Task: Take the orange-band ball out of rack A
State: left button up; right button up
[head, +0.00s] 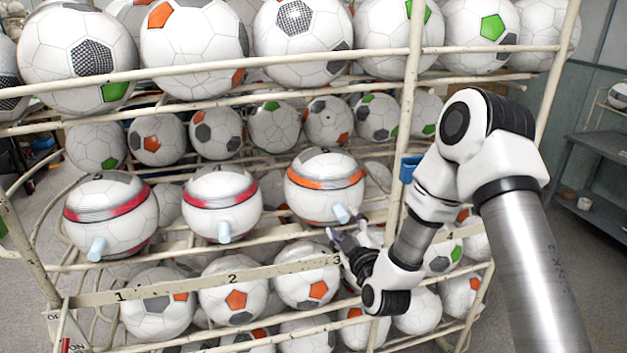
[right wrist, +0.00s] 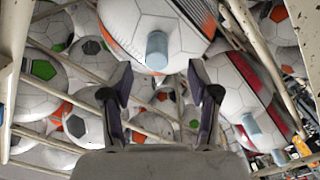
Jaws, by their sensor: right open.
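The orange-band ball (head: 325,187) sits on the middle shelf of the wire rack (head: 205,283), at the right of the row, above the number 3. A pale blue peg (head: 340,213) sticks out of its front. My right gripper (head: 345,237) is open and empty, just below and in front of the peg. In the right wrist view the ball (right wrist: 150,25) is ahead, with its peg (right wrist: 157,48) beyond the gap between the open fingers (right wrist: 160,76). The fingers look apart from the peg. My left gripper is not in view.
Two red-band balls (head: 110,215) with pegs stand to the left on the same shelf. Plain footballs (head: 237,290) fill the shelves above, behind and below. The rack's upright post (head: 405,130) stands right of the orange-band ball. A grey shelf unit (head: 600,150) is at the far right.

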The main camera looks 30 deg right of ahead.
aim_at(339, 212)
jog(key=shift+w+d+r, duration=0.2)
jog(key=shift+w+r, duration=0.1)
jog(key=shift+w, duration=0.05)
jog(key=x, duration=0.1)
jog(key=p+x, duration=0.1)
jog(key=x, duration=0.2)
jog(key=shift+w+d+f+p, duration=0.15)
jog(key=shift+d+f+p, duration=0.15)
jog(key=shift+f, duration=0.1)
jog(key=shift+w+f, duration=0.1)
jog(key=shift+w, duration=0.05)
jog(key=shift+a, duration=0.1)
jog(key=c, duration=0.3)
jog(key=shift+s, duration=0.25)
grip_shut()
jog(key=shift+r, duration=0.2)
